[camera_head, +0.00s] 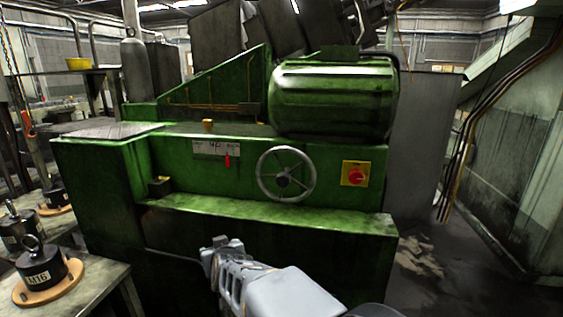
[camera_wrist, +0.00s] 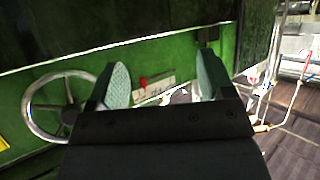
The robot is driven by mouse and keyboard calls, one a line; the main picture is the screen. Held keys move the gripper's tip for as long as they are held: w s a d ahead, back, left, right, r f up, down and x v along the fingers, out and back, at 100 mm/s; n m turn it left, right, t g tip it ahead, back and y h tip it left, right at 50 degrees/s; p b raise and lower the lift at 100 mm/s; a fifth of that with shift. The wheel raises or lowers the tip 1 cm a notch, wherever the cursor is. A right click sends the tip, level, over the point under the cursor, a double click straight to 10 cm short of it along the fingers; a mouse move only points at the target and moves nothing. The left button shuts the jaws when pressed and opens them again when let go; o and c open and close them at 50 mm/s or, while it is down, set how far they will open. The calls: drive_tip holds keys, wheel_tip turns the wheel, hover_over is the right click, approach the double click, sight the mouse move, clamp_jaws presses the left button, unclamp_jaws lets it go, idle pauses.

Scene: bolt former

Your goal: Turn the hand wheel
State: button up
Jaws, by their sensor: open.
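The hand wheel (camera_head: 286,174) is a silver spoked ring with a dark hub on the front face of the green machine (camera_head: 230,160). It also shows at the left of the wrist view (camera_wrist: 62,106). My gripper (camera_head: 220,243) is below and to the left of the wheel in the head view, apart from it. In the wrist view, the two greenish finger pads of my gripper (camera_wrist: 162,84) are spread wide with nothing between them. The wheel lies outside the fingers, to their left.
A yellow box with a red switch (camera_head: 355,174) is right of the wheel. A plate with a red pointer (camera_head: 217,149) is to its left. A green ledge (camera_head: 270,212) juts out below the wheel. A bench with a black weight (camera_head: 41,265) stands at the lower left.

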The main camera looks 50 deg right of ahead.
drive_tip(key=s+d+r+m+h+p, duration=0.1)
drive_tip(key=d+r+m+h+p, duration=0.2)
drive_tip(key=d+r+h, duration=0.35)
drive_tip(key=m+g+h+p, duration=0.2)
drive_tip(key=m+h, duration=0.1)
drive_tip(key=h, duration=0.1)
approach(283, 182)
drive_tip(key=x, duration=1.2)
drive_tip(key=shift+w+d+b, duration=0.15)
drive_tip(key=shift+w+b, duration=0.05)
drive_tip(key=shift+b, duration=0.1)
drive_tip(key=shift+c, duration=0.4)
drive_tip(key=c, duration=1.2)
drive_tip(key=shift+g, duration=0.3)
